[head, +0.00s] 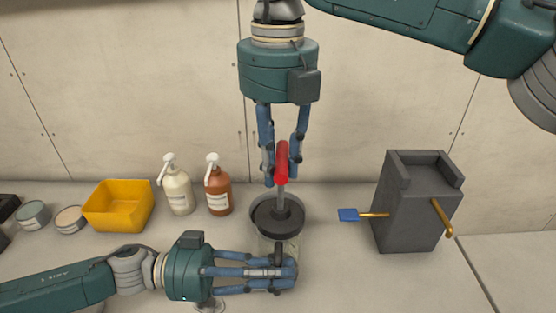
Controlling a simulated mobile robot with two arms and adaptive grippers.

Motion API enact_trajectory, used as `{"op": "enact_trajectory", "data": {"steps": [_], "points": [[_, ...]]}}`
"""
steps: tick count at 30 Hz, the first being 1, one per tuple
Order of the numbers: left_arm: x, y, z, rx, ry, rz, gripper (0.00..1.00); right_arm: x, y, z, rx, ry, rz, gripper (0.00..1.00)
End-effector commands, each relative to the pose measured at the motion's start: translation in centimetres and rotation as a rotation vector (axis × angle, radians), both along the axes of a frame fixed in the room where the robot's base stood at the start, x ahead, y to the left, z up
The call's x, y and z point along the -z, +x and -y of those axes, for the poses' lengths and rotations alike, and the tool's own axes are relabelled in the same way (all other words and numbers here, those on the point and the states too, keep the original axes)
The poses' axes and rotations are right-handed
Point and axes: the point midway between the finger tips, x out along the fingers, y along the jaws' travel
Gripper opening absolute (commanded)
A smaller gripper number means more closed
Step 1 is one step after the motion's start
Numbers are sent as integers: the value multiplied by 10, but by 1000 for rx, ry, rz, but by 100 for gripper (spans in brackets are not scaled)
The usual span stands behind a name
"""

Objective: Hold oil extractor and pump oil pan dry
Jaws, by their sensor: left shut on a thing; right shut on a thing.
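The oil extractor stands upright at the centre of the head view, with a dark round top (262,222), a thin grey rod (281,196) and a red handle (282,160). The rod is drawn up out of the top. My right gripper (283,172) comes from above, its fingers shut on the red handle. My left gripper (284,270) lies low and horizontal, shut on the extractor at its near side below the dark top. Its fingers hide much of the lower body. I cannot clearly make out an oil pan.
Two pump bottles, cream (178,193) and brown (218,193), a yellow bin (118,205) and round tins (70,219) stand left. A pale wall is close behind.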

Motion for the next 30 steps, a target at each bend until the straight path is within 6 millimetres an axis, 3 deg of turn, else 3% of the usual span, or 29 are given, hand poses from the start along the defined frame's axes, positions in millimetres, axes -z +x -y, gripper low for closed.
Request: {"op": "enact_trajectory", "data": {"steps": [14,30], "points": [[4,-6,0,12,4,-2,0,2,3,2,4,-3,6,0],[4,-6,0,12,4,-2,0,36,3,3,3,-5,2,0]]}}
